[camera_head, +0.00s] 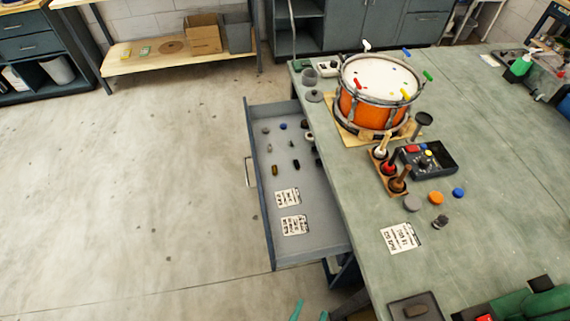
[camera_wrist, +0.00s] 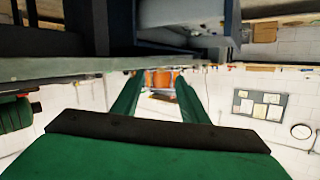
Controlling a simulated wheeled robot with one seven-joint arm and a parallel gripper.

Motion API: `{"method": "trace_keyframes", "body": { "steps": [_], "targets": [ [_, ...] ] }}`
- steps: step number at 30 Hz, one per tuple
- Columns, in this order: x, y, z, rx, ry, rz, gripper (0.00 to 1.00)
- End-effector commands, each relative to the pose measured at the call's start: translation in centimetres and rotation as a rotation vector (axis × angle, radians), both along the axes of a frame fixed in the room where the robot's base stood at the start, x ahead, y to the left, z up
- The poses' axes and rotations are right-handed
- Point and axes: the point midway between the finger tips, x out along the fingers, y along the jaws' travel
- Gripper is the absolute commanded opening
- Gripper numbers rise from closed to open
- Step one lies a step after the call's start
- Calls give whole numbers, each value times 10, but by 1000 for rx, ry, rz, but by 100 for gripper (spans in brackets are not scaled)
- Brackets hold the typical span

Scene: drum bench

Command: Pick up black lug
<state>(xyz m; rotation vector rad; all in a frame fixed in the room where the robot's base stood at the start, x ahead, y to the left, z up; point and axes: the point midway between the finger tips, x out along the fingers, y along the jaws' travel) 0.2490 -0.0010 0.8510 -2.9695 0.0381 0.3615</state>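Small lug-like pieces lie in the open grey drawer (camera_head: 312,215) in the head view. A small black piece (camera_head: 296,163) lies near the drawer's middle and looks like the black lug; at this size I cannot be sure. A dark brownish piece (camera_head: 275,170) lies to its left. Another dark piece (camera_head: 304,124) lies nearer the back. My gripper (camera_head: 311,312) shows only as two green fingertips at the bottom edge, in front of the drawer and apart from it. In the wrist view my gripper (camera_wrist: 158,98) is open, with nothing between its fingers.
Two printed cards (camera_head: 288,197) lie in the drawer. The floor (camera_head: 150,190) left of the drawer is clear.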

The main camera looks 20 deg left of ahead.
Motion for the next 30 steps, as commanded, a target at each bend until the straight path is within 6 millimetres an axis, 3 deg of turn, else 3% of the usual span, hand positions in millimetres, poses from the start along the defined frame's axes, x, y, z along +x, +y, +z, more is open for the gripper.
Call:
{"method": "trace_keyframes", "body": {
  "steps": [10,26,30],
  "targets": [
    [107,15,-57,675,35,-116,40],
    [301,94,-77,1705,307,-158,40],
    [348,114,-99,1923,435,-232,40]
  ]
}}
